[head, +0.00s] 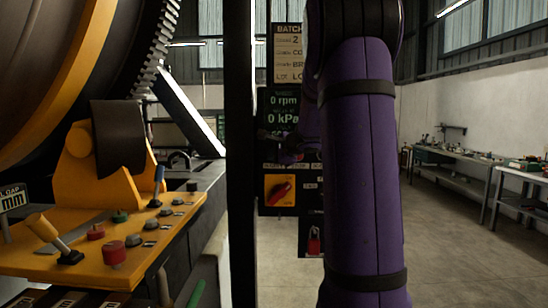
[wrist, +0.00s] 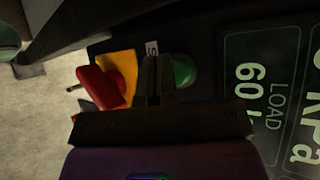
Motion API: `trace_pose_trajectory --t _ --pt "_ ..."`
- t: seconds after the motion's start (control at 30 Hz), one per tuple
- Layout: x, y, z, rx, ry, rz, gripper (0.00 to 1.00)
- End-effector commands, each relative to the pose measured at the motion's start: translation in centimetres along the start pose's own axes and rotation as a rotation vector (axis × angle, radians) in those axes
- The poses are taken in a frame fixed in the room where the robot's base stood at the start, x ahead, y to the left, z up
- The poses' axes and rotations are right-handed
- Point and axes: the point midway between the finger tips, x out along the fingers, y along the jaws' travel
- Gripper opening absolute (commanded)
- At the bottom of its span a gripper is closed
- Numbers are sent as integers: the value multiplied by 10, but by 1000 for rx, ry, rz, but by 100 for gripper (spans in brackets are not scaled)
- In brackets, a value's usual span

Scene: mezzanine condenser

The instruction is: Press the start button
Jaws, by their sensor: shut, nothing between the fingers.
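A round green button (wrist: 184,71) shows in the wrist view, partly hidden by my gripper (wrist: 157,62). A small white label (wrist: 151,47) beside it shows only an "S". My gripper is shut and empty, with its fingertips just left of the green button. I cannot tell whether they touch the panel. In the head view the dark control panel (head: 267,147) stands behind my purple arm, which hides part of it. The green button cannot be made out there.
A red rotary switch (wrist: 103,87) on a yellow plate (wrist: 122,64) lies left of my fingers; it also shows in the head view (head: 281,189). A display (wrist: 262,80) is on the right. A yellow console (head: 135,232) with knobs and levers stands at the left. Floor at right is clear.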

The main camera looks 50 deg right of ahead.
Motion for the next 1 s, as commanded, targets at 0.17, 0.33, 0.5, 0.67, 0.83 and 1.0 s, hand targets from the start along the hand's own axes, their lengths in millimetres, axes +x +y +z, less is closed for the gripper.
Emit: trace_pose_trajectory --t 0.17,0.33,0.5,0.67,0.83,1.0 --pt "1 -1 -1 0 0 0 0" --pt "2 -2 -2 0 0 0 0" --pt "4 -3 -3 0 0 0 0" --pt "5 -4 -4 0 0 0 0" --pt "5 -4 -4 0 0 0 0" --pt "5 -4 -4 0 0 0 0"
